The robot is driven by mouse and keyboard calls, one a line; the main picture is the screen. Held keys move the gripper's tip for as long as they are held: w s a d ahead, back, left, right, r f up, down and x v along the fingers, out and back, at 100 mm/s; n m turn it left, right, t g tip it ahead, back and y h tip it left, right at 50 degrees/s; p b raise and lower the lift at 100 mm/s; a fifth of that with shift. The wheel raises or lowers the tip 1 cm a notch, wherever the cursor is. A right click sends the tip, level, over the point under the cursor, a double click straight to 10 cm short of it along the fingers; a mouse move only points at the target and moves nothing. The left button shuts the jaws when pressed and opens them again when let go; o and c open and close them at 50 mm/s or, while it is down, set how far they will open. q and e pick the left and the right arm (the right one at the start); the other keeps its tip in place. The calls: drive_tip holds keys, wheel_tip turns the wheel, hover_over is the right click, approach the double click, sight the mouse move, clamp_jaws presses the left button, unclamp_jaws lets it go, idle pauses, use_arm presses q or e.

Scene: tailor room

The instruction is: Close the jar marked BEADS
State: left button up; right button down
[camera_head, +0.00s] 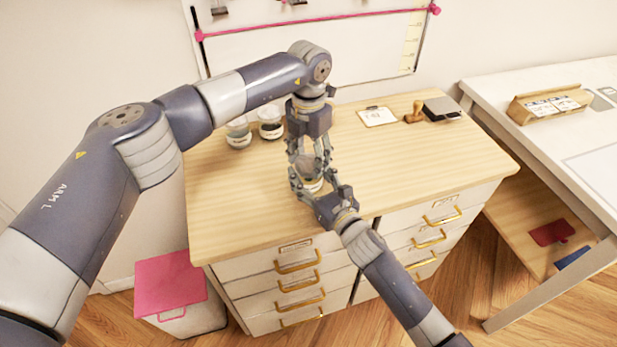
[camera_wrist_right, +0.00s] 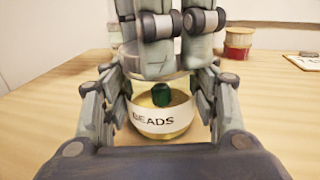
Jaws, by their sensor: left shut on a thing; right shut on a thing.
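The jar marked BEADS (camera_wrist_right: 165,122) stands upright on the wooden top, with a white label and something dark green inside. In the head view the jar (camera_head: 313,184) is mostly hidden between the grippers. My right gripper (camera_head: 312,182) is shut around the jar's body from the front. My left gripper (camera_head: 308,160) points straight down over the jar, shut on what looks like its lid (camera_head: 307,169). In the right wrist view the left fingers (camera_wrist_right: 172,45) cover most of the lid and the jar's mouth, so I cannot tell how the lid sits.
Two more jars (camera_head: 238,132) (camera_head: 270,122) stand at the back left of the dresser top (camera_head: 230,190). A clipboard (camera_head: 377,117), a wooden-handled stamp (camera_head: 415,112) and a dark pad (camera_head: 442,108) lie at the back right.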

use_arm(q)
drive_tip(key=m, duration=1.3)
drive_tip(key=shift+m, duration=0.4)
drive_tip(key=o, duration=1.2)
drive_tip(key=shift+o, duration=0.2)
wheel_tip(320, 180, up, 12)
